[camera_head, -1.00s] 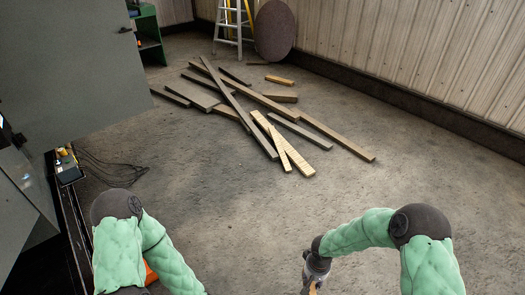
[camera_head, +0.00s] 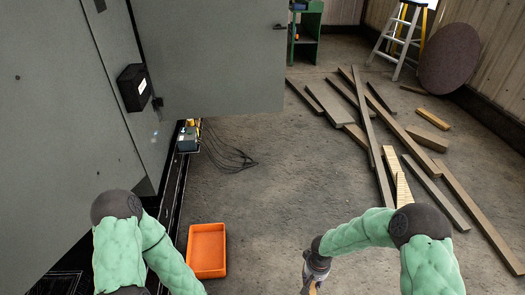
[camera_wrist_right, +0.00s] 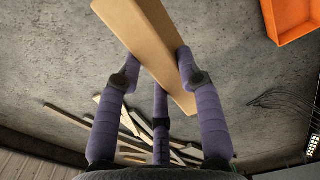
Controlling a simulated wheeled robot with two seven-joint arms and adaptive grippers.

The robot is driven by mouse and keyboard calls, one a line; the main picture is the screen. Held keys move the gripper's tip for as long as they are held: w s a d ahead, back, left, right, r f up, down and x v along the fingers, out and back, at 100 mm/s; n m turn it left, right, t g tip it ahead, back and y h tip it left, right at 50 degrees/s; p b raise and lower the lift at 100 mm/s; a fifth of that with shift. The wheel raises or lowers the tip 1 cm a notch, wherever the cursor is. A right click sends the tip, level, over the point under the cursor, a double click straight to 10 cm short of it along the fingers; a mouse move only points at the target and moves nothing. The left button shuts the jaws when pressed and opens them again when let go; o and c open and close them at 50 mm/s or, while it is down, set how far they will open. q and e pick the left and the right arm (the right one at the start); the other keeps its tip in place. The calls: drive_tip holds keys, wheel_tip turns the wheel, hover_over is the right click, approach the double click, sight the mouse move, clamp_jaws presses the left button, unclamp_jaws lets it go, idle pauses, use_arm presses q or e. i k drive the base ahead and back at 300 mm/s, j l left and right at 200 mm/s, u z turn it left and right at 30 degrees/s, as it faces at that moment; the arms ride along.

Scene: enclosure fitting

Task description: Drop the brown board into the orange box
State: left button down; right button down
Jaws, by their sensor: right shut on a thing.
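The brown board (camera_wrist_right: 150,45) is in my right gripper, its long bar slanting across the right wrist view between the purple fingers. In the head view only a small end of the board (camera_head: 313,288) shows at the bottom edge. My right gripper (camera_head: 312,277) is shut on it, above the floor and to the right of the orange box. The orange box (camera_head: 207,272) is an open, empty tray on the floor, partly beside my left arm. A corner of the box (camera_wrist_right: 292,35) shows at the upper right of the right wrist view. My left gripper is out of view.
Grey cabinet panels and an open door (camera_head: 220,60) stand at the left. A small device (camera_head: 187,138) with black cables (camera_head: 230,155) lies by the cabinet's base. Several planks (camera_head: 370,130) lie at the right, before a stepladder (camera_head: 398,40). The floor between box and planks is clear.

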sight(208, 264)
drive_tip(key=i+u, duration=0.25)
drive_tip(key=u, duration=0.2)
drive_tip(key=i+l+u, duration=0.15)
drive_tip(key=u, duration=0.3)
drive_tip(key=i+l+u, duration=0.25)
drive_tip(key=u, duration=0.25)
drive_tip(key=i+l+u, duration=0.15)
drive_tip(key=l+u, duration=0.15)
drive_tip(key=u, duration=0.15)
drive_tip(key=i+l+u, duration=0.2)
drive_tip(key=l+u, duration=0.2)
drive_tip(key=i+l+u, duration=0.2)
drive_tip(key=l, duration=0.2)
drive_tip(key=k, duration=0.05)
